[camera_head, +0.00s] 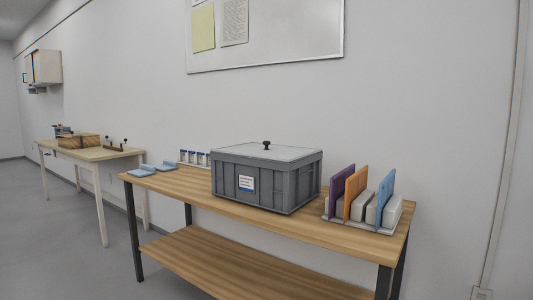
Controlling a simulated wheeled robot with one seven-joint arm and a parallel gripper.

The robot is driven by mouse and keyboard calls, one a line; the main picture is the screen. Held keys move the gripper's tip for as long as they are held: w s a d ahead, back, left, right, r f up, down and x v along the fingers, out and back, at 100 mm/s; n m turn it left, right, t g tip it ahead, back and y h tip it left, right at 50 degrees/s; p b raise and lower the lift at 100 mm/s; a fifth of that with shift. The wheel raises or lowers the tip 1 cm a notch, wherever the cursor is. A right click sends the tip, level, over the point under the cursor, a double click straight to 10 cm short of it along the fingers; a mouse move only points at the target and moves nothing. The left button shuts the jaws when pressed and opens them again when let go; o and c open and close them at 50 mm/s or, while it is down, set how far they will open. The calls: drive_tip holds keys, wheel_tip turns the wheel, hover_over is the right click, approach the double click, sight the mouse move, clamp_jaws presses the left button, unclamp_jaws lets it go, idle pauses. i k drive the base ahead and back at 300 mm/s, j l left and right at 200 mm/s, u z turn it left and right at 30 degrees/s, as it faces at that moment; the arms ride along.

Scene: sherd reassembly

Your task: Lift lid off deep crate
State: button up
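The deep crate (285,190) is a grey ribbed box with a white label on its front. It stands on the wooden table (180,188). A flat pale lid (240,150) with a small dark knob (266,145) at its middle lies on top of the crate and covers it. The crate's inside is hidden. My gripper is not in view.
To the crate's right stands a white rack (333,217) with purple, orange and blue upright pieces. Another table (90,155) with a wooden box is farther left; a wall stands behind.

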sight(265, 150)
drive_tip(key=i+j+z, duration=0.2)
drive_tip(key=i+j, duration=0.15)
drive_tip(key=j, duration=0.3)
drive_tip(key=i+j+z, duration=0.1)
drive_tip(key=j, duration=0.2)
drive_tip(key=i+j+z, duration=0.1)
drive_tip(key=j, duration=0.25)
drive_tip(key=i+j+z, duration=0.1)
drive_tip(key=i+j, duration=0.15)
drive_tip(key=j, duration=0.1)
